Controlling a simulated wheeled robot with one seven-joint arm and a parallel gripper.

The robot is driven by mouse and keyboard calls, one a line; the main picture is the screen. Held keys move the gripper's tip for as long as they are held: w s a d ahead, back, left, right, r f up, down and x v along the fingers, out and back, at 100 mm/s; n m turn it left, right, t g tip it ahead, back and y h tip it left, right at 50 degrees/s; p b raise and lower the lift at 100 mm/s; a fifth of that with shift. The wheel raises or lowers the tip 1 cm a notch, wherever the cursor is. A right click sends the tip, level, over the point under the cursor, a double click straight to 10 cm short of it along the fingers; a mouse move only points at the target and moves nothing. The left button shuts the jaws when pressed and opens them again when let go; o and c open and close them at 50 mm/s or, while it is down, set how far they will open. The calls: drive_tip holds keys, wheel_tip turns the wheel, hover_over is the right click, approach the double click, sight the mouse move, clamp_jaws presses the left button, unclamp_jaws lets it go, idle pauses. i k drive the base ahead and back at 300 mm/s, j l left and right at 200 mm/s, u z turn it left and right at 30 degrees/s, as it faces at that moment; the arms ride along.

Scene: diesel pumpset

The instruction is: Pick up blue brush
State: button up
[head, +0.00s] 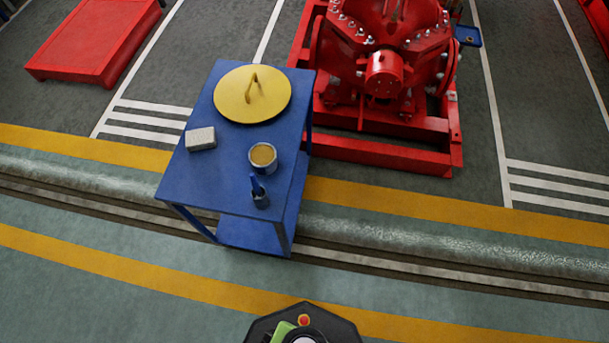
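A small blue brush (257,186) shows on the blue table (215,188), near its front right corner. Its blue handle points up, tilted a little, and its lower part is in or against a small dark blue-grey holder (261,201); I cannot tell which. An open can with a yellow top surface (263,157) stands just behind the brush. My gripper is not in this view.
A round yellow lid with a handle (237,104) and a pale block (201,138) also lie on the table. A large red pump (385,75) on a red frame stands behind it to the right. A red platform (92,42) is at back left. The floor in front is clear.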

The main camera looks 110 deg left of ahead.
sight(254, 181)
drive_tip(key=j+z, duration=0.1)
drive_tip(key=z, duration=0.35)
drive_tip(key=j+z, duration=0.1)
drive_tip(key=z, duration=0.35)
drive_tip(key=j+z, duration=0.15)
drive_tip(key=z, duration=0.3)
drive_tip(key=j+z, duration=0.15)
drive_tip(key=z, duration=0.3)
drive_tip(key=j+z, duration=0.1)
drive_tip(key=z, duration=0.35)
drive_tip(key=k+j+z, duration=0.1)
drive_tip(key=z, duration=0.4)
drive_tip(key=k+j+z, duration=0.1)
drive_tip(key=z, duration=0.35)
drive_tip(key=k+z, duration=0.1)
drive_tip(key=z, duration=0.4)
drive_tip(key=k+z, duration=0.1)
drive_tip(key=z, duration=0.35)
drive_tip(key=k+z, duration=0.1)
drive_tip(key=z, duration=0.4)
